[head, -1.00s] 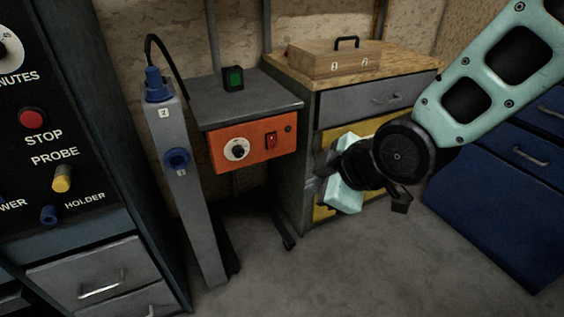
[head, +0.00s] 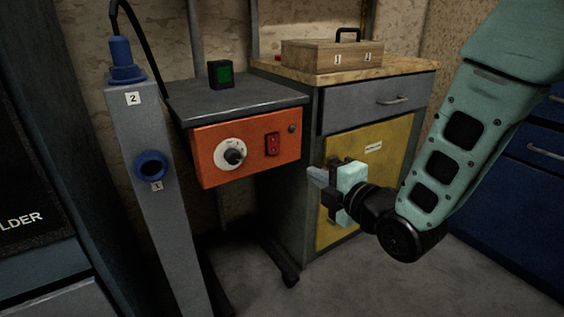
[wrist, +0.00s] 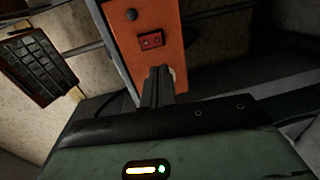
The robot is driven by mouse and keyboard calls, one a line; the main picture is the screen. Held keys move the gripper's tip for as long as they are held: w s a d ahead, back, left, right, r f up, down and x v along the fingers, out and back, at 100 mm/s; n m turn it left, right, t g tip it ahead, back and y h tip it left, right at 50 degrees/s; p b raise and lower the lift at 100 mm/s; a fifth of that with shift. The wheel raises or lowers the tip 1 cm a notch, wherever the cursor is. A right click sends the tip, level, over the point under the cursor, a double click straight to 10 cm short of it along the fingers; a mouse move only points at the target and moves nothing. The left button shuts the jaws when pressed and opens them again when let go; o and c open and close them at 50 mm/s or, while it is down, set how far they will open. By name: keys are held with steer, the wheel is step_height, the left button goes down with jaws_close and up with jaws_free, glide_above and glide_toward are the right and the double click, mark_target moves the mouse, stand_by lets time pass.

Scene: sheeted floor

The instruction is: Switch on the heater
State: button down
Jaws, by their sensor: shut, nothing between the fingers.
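The orange box (head: 262,163) under a grey top has a white dial with a black knob (head: 233,152), a red switch (head: 272,144) and a small dark button (head: 292,129). In the wrist view, the orange panel (wrist: 191,13) is ahead, with the red switch (wrist: 150,40) beyond my fingertips. My gripper (head: 317,176) is shut and empty, to the right of the orange box and slightly below the switch, apart from it in the head view. In the wrist view my shut fingers (wrist: 158,80) overlap the panel and partly cover the pale dial.
A grey post (head: 150,215) with blue sockets stands left of the box. A small green-screened device (head: 221,75) sits on the grey top (head: 185,93). A cabinet with a yellow door (head: 385,165) is behind my gripper. A wooden case (head: 310,58) lies on it.

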mark_target(274, 152)
steer(key=b+x, duration=0.2)
steer(key=x, duration=1.1)
steer(key=shift+b, duration=0.35)
steer(key=shift+w+a, duration=0.3)
steer(key=shift+w, duration=0.1)
steer(key=shift+w+a+f+b, duration=0.15)
steer(key=shift+f+b, duration=0.2)
steer(key=shift+b, duration=0.55)
steer(key=shift+r, duration=0.25)
